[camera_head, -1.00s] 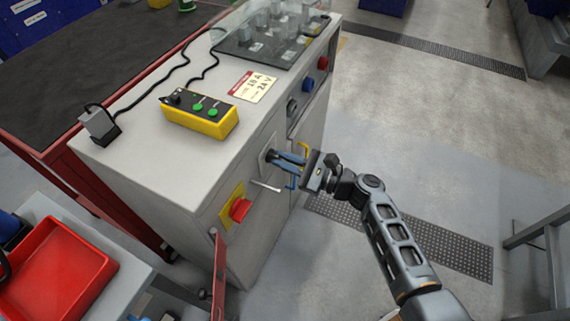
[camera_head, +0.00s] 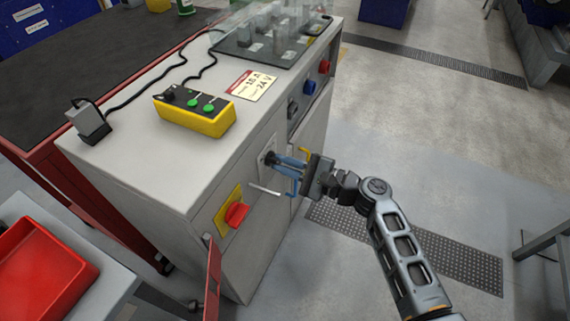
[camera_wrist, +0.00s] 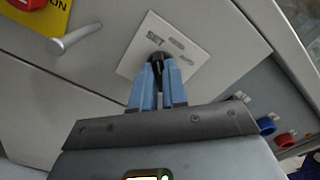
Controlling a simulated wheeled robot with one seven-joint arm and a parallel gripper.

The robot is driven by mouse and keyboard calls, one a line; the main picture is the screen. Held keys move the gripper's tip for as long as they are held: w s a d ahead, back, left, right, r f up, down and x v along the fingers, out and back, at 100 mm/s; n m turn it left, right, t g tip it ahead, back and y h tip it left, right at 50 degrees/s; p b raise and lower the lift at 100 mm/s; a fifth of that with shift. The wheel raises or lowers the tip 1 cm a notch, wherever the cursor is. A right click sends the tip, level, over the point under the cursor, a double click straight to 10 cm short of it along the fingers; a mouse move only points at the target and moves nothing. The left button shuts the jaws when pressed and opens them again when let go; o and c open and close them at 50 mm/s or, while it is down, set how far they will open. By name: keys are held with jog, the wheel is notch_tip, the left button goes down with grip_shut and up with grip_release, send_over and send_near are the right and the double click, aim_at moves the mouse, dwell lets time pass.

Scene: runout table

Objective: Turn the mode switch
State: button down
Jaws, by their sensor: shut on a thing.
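The mode switch is a black knob (camera_wrist: 158,62) on a pale square plate (camera_wrist: 188,50) with printed position labels, in the wrist view. The plate also shows on the cabinet's front face in the head view (camera_head: 266,150). My gripper (camera_wrist: 157,82) has its blue fingers closed around the knob. In the head view my gripper (camera_head: 280,160) reaches the plate from the right. The fingers hide part of the knob, so its exact pointing direction is hard to read.
A metal lever handle (camera_head: 264,190) sticks out below and left of the switch. A red knob on a yellow plate (camera_head: 236,215) is further left. A yellow control box (camera_head: 194,114) stands on the cabinet top.

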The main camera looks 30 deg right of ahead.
jog(key=c, duration=1.1)
grip_release()
jog(key=shift+c, duration=0.2)
jog(key=shift+s, duration=0.1)
jog(key=v, duration=0.7)
jog(key=shift+s+d, duration=0.25)
